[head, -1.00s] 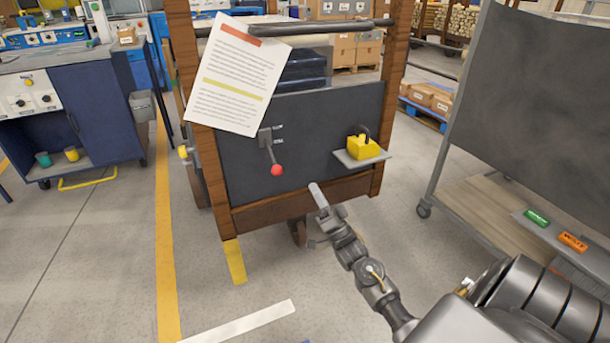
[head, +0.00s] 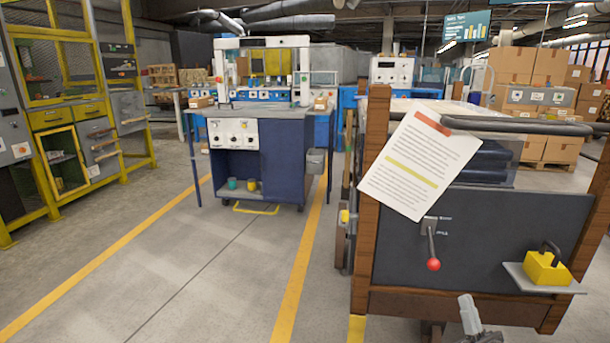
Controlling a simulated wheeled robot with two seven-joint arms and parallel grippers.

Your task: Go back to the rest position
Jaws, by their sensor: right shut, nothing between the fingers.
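My right gripper (head: 468,312) shows at the bottom edge of the head view, right of the middle. It is shut and empty. It stands in front of the lower beam of a wooden-framed cart (head: 480,237), and I cannot tell the gap between them. Most of my right arm is below the picture. My left gripper is not in view.
The cart's dark panel carries a lever with a red knob (head: 433,264), a yellow padlock (head: 546,267) on a small shelf, and a paper sheet (head: 420,165). A blue workstation (head: 282,160) and a yellow-framed cage (head: 60,135) stand behind and left. Open floor lies left.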

